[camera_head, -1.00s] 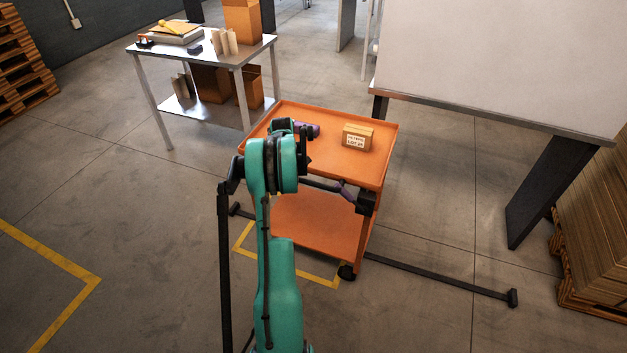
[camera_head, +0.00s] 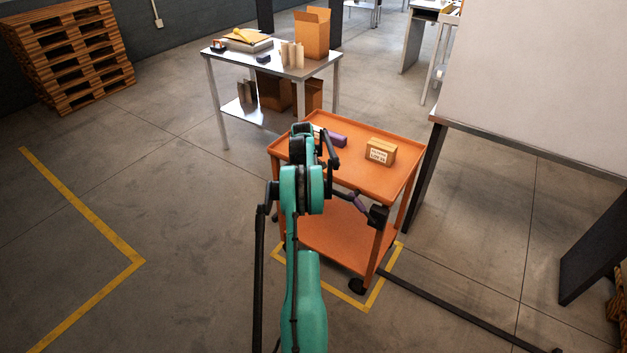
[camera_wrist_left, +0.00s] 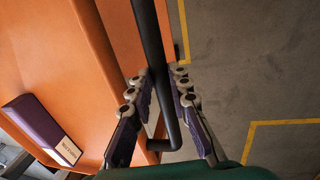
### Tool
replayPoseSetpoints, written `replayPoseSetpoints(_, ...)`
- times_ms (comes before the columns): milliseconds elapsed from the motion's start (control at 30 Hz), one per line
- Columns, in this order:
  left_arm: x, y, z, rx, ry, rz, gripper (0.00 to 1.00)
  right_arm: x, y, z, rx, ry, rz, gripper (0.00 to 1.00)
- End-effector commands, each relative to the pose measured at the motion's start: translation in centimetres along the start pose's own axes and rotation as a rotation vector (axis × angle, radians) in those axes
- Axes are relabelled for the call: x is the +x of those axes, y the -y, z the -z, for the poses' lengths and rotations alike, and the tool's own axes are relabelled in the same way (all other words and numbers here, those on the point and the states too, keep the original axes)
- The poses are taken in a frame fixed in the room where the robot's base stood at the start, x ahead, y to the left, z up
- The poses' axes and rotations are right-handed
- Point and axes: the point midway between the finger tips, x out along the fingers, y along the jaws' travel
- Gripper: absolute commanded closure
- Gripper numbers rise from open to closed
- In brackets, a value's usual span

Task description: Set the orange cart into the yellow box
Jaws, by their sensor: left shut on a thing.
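The orange cart (camera_head: 340,239) stands on the floor over the yellow box (camera_head: 384,277), a taped outline. Yellow lines show at its left, front and right. In the head view my teal arm hides part of the cart and handle, and the fingers (camera_head: 358,203) show only partly. My right gripper is not in view.
A labelled carton (camera_head: 380,152) and a purple box (camera_head: 333,138) lie on the cart's top tray. A metal table (camera_head: 232,62) stands behind left, and a large dark-legged table (camera_head: 540,150) at right. A black floor bar (camera_head: 470,318) runs right. Floor at left is open.

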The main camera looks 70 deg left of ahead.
Motion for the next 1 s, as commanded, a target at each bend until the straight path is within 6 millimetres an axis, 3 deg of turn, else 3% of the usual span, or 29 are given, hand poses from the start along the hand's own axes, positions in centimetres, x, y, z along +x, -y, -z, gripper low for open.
replayPoseSetpoints(167,0.0,0.1,0.0,-0.001,0.001,0.003,1.0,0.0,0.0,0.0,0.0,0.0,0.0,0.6)
replayPoseSetpoints(200,0.0,0.1,0.0,-0.001,0.001,0.003,0.79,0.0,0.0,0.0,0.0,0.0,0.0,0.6)
replayPoseSetpoints(267,0.0,0.1,0.0,-0.001,0.0,0.002,0.64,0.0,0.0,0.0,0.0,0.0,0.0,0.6)
replayPoseSetpoints(300,0.0,0.1,0.0,-0.001,0.0,0.002,0.61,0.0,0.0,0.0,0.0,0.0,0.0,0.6)
replayPoseSetpoints(667,-0.6,0.0,0.0,0.0,0.0,0.0,0.61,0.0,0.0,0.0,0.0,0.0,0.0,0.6)
replayPoseSetpoints(767,-2.0,0.0,0.0,0.0,0.0,0.0,0.61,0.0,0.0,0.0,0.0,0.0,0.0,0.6)
replayPoseSetpoints(1000,-7.2,0.1,0.0,-0.001,0.0,0.001,0.61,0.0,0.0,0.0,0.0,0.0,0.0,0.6)
